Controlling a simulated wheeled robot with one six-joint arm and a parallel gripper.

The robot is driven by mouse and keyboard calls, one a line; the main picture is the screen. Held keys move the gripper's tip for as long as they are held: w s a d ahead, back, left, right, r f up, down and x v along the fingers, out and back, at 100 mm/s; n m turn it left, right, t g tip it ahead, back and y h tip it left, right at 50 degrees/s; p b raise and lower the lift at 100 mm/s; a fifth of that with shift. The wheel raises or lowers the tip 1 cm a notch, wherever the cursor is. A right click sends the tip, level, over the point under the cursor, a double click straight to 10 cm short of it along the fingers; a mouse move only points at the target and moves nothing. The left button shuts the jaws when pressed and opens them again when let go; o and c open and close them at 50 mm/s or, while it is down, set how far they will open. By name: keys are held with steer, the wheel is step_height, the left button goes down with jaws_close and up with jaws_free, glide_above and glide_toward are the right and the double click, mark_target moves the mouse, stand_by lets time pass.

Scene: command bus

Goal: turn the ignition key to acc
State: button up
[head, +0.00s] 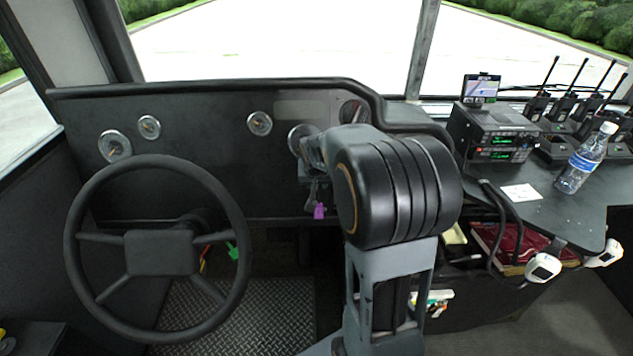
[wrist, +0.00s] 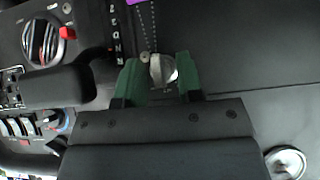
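The ignition key, or its round silver head (wrist: 162,70), shows in the wrist view between my gripper's two green fingertips. A thin beaded chain runs from beside it to a purple tag (wrist: 137,2) at the top edge. My gripper (wrist: 162,78) looks open, with one finger on each side of the silver head. I cannot tell whether either finger touches it. In the head view my own arm hides the key. The purple tag (head: 319,210) hangs below the dash there. The key position markings cannot be read.
In the wrist view a gear selector lettered strip (wrist: 116,30), a black lever (wrist: 55,88) and a red-marked knob (wrist: 45,40) lie to the left. In the head view the steering wheel (head: 158,252) is left of my arm; a radio (head: 492,132) and bottle (head: 587,158) are right.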

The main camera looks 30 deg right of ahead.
steer(key=shift+r, duration=0.1)
steer(key=p+v, duration=0.2)
steer(key=v, duration=1.1)
steer(key=shift+s+r, duration=0.25)
